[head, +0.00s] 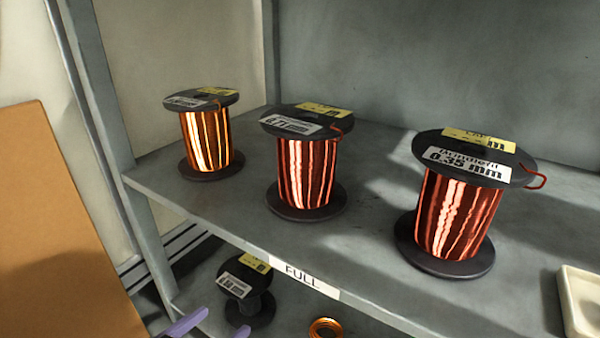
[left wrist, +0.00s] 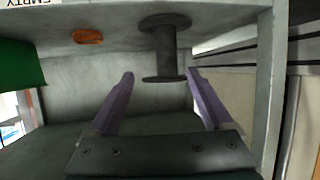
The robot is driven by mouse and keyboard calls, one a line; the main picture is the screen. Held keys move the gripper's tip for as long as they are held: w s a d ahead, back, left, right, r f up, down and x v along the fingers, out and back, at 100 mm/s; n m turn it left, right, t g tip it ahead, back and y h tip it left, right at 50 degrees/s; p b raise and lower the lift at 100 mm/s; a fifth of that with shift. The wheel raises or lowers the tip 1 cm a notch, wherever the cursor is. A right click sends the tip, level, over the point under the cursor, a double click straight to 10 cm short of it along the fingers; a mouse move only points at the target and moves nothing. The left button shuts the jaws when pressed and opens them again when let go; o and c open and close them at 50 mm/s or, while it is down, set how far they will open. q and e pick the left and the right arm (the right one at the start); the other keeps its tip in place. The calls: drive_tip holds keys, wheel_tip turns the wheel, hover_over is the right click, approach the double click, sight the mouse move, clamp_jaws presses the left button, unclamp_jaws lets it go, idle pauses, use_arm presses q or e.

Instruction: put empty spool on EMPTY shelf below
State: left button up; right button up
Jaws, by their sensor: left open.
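The empty spool (head: 248,289), black with a bare core and white and yellow labels on top, stands upright on the lower shelf at the left. It also shows in the left wrist view (left wrist: 165,50), which appears upside down. The EMPTY label (left wrist: 28,3) is on that shelf's edge, cut off by the frame. My left gripper (head: 224,320) has purple fingers, open and apart, in front of the spool. In the left wrist view the gripper (left wrist: 160,78) has its fingertips on either side of the spool's line, with nothing held. My right gripper is out of view.
Three copper-wound spools (head: 205,140) (head: 306,165) (head: 460,205) stand on the upper shelf, above its FULL label (head: 305,277). A copper wire ring (head: 326,327) lies on the lower shelf. A shelf post (head: 100,110) rises at the left. A white tray (head: 582,302) is at the right.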

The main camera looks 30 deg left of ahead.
use_arm(q)
drive_tip(key=s+d+r+m+g+h, duration=0.2)
drive_tip(key=d+r+g+h, duration=0.1)
drive_tip(key=d, duration=0.6)
drive_tip(key=s+d+r+m+g+h, duration=0.2)
drive_tip(key=s+d+g+h, duration=0.15)
drive_tip(key=d, duration=0.65)
drive_tip(key=s+a+r+g+y, duration=0.3)
drive_tip(key=s+a+r+y, duration=0.2)
drive_tip(key=s+a+r, duration=0.3)
drive_tip(key=a+r, duration=0.1)
drive_tip(key=a, duration=0.1)
drive_tip(key=shift+a+r+n, duration=0.2)
drive_tip(key=shift+a+n, duration=0.2)
